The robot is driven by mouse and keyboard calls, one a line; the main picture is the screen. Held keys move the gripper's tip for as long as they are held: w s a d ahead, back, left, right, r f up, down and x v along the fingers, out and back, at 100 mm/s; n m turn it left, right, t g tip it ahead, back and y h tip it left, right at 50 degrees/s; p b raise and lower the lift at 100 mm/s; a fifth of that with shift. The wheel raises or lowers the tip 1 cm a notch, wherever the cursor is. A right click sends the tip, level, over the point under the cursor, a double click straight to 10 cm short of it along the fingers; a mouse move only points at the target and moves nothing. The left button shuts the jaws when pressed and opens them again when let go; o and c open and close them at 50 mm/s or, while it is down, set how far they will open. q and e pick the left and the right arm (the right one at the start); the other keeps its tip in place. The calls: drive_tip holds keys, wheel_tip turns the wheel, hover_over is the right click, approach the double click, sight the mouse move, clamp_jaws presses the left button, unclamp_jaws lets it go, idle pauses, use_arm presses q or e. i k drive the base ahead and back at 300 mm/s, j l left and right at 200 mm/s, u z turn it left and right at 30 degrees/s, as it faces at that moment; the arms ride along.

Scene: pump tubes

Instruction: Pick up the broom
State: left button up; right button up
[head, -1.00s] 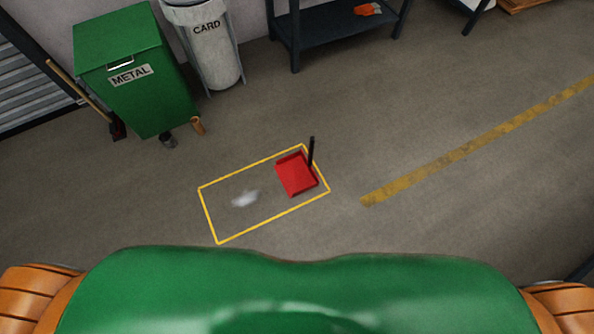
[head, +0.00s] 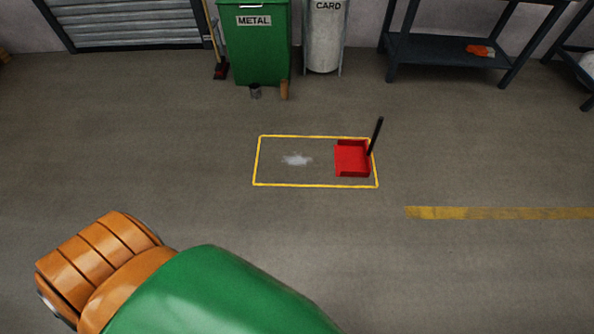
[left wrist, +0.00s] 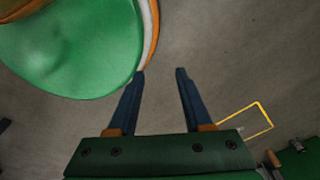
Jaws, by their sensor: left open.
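The broom (head: 219,70) leans upright against the left side of the green METAL bin in the head view. It has a thin wooden handle (head: 211,35), and its dark and red head rests on the floor. The top of the handle is cut off by the picture edge. My left gripper (left wrist: 161,72) shows in the left wrist view with its two dark fingers apart and nothing between them. It is far from the broom. My right gripper is not in view.
A green METAL bin (head: 262,45) and a grey CARD bin (head: 325,38) stand by the wall. A red dustpan (head: 352,159) and a pale spill (head: 297,159) lie inside a yellow floor rectangle (head: 315,186). A dark shelf (head: 440,52) stands right. Floor left of the rectangle is clear.

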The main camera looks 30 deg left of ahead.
sight(220, 68)
drive_tip(key=i+j+u, duration=0.3)
drive_tip(key=i+j, duration=0.75)
drive_tip(key=j, duration=0.1)
